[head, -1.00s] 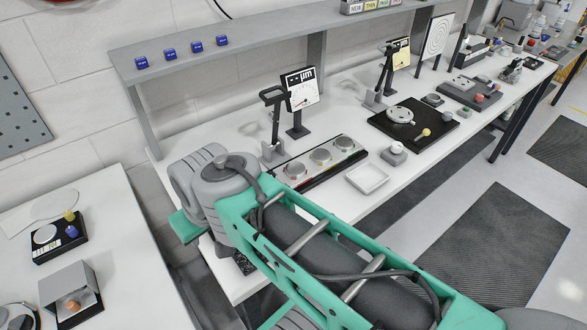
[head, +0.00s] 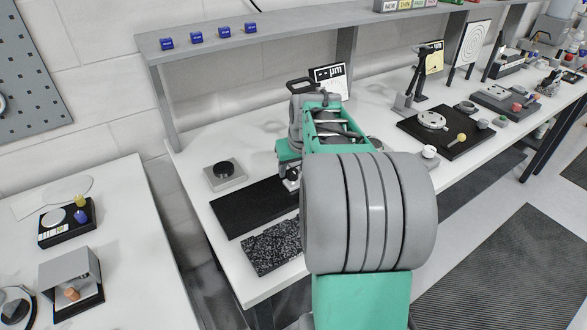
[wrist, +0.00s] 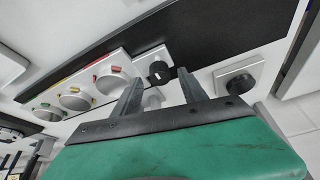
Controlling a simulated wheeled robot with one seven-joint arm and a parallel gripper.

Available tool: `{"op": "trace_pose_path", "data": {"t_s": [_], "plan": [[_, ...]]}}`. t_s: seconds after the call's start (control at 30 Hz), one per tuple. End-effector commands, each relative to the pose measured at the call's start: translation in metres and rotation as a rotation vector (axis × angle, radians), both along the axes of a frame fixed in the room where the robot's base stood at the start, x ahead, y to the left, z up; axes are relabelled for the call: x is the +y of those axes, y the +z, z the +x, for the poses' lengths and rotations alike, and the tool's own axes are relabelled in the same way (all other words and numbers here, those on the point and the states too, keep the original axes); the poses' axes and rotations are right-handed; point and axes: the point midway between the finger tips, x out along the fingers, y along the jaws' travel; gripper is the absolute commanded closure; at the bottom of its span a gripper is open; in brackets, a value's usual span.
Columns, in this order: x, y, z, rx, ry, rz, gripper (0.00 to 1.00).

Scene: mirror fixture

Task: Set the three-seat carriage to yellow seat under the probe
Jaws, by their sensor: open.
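The three-seat carriage (wrist: 92,82) is a pale bar with three round grey seats in the wrist view. The seat nearest my gripper has red marks (wrist: 112,83), the middle one has yellow marks (wrist: 75,98), and the far one has green marks (wrist: 47,113). A black knob (wrist: 159,72) stands at the carriage's near end, in view between the fingertips of my open gripper (wrist: 159,88); contact cannot be told. In the head view my arm hides the carriage. The dark top of the probe stand (head: 300,84) shows above my arm; its tip and the seat under it are hidden.
A black track (head: 248,207) runs left of my arm, with a speckled slab (head: 272,248) in front. A grey block with a black disc (head: 222,174) stands behind the track. The display (head: 328,78) reads dashes and "µm". A shelf (head: 290,22) overhangs the bench.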

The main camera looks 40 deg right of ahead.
Motion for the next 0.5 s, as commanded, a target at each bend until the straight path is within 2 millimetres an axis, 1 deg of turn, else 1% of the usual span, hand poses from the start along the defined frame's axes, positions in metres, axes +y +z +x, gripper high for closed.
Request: {"op": "trace_pose_path", "data": {"t_s": [0.1, 0.33, 0.5], "plan": [[-0.0005, -0.0085, 0.0033, 0.001, 0.000, 0.000, 0.50], [-0.0009, -0.0094, 0.0038, -0.001, 0.000, -0.001, 0.50], [-0.0008, -0.0092, 0.0037, -0.001, 0.000, -0.001, 0.64]]}}
